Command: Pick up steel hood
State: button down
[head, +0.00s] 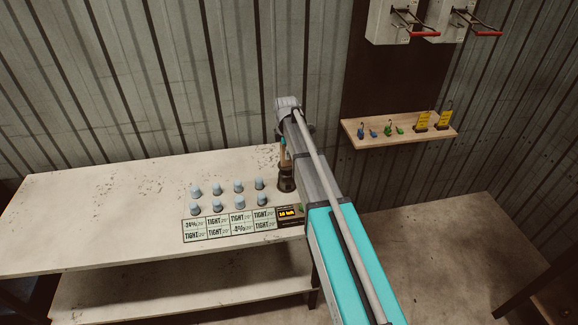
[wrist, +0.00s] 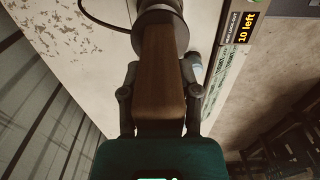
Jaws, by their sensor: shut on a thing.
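My gripper (wrist: 160,90) is shut on a brown block-like handle (wrist: 160,65), one finger on each side. The handle rises from a dark round body (wrist: 160,14). In the head view this dark body (head: 287,179) stands at the right end of the white table, below the end of my arm, which hides part of it. I cannot tell whether its base touches the table. Several small grey-blue caps (head: 238,187) stand in two rows to its left. No part is clearly marked as the steel hood.
Green-and-white "TIGHT" labels (head: 230,225) and a black "10 left" display (wrist: 245,28) lie along the front edge of the white table (head: 100,205). A wooden wall shelf (head: 400,132) with small coloured items is at the right. The table's left side is clear.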

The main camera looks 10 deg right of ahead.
jog(key=shift+r, duration=0.2)
notch_tip(320, 180, up, 3)
jog(key=p, duration=0.3)
jog(key=shift+f, duration=0.15)
jog(key=s+r+p, duration=1)
jog(key=s, duration=0.4)
jog(key=shift+a, duration=0.2)
dwell(0.4)
